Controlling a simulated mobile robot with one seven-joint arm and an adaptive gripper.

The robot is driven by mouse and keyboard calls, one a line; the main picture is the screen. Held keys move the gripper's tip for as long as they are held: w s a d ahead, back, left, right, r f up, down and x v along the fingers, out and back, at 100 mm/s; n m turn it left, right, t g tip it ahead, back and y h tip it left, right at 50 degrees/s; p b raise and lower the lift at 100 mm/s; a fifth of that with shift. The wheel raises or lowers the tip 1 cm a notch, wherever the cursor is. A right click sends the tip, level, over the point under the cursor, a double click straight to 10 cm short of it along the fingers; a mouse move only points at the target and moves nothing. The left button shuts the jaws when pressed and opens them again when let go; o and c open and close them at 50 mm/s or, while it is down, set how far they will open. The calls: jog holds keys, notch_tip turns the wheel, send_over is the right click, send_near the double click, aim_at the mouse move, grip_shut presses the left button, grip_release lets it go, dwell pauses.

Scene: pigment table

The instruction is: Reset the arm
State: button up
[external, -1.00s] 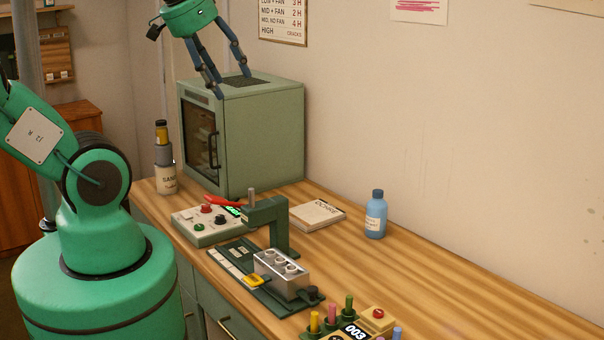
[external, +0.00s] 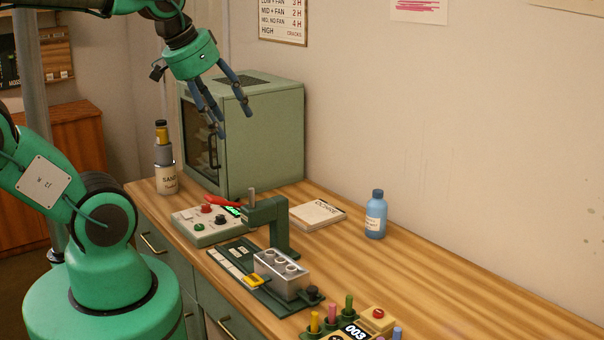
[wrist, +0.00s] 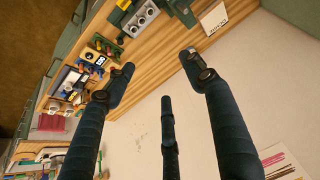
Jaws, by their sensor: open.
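My gripper (external: 228,112) hangs in the air in front of the green cabinet (external: 270,140) with the dark glass door, high above the wooden table (external: 440,265). Its blue fingers are spread open and hold nothing. In the wrist view my gripper (wrist: 160,85) shows three dark fingers apart, with the table edge and the wall beyond them. My green arm reaches in from the left in the external view.
On the table are a control box (external: 205,226), a green press (external: 266,222) with a metal block (external: 281,273), a paper pad (external: 317,214), a blue bottle (external: 376,215) and a sand jar (external: 166,178). A pigment rack (external: 340,323) stands at the front. The right side of the table is clear.

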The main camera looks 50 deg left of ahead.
jog(key=shift+f+b, duration=0.75)
jog(key=shift+f, duration=0.45)
